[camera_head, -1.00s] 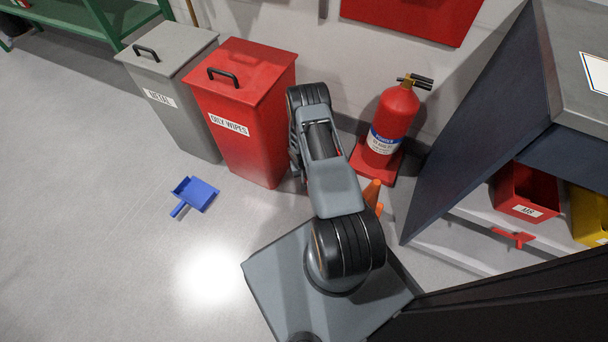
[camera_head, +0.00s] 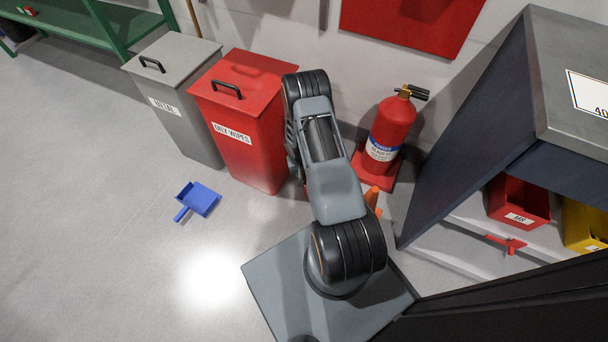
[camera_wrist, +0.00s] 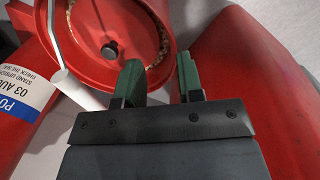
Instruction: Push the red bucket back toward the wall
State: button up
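In the wrist view a round red vessel (camera_wrist: 143,14), which I take for the red bucket, fills the upper middle. It has a raised rim, a tan band inside and a dark round knob. A pale bar runs down its left side. My gripper (camera_wrist: 160,82) has two green fingers spread apart with nothing visible between them. The fingertips lie over the near rim; I cannot tell if they touch it. In the head view my arm hides the gripper and most of the space where the bucket stands.
The red OILY WIPES bin (camera_head: 262,150) stands left of my arm, with the grey METAL bin (camera_head: 190,125) beyond it. A red extinguisher (camera_head: 392,122) stands right, with an orange cone (camera_head: 371,197) nearby. A blue dustpan (camera_head: 200,198) lies on open floor. A dark cabinet (camera_head: 470,140) stands right.

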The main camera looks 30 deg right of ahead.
jog(key=shift+w+a+r+p, duration=0.15)
jog(key=shift+r+p, duration=0.2)
jog(key=shift+r, duration=0.9)
jog(key=shift+s+a+r+p, duration=0.1)
jog(key=shift+r+p, duration=0.2)
jog(key=shift+r, duration=0.95)
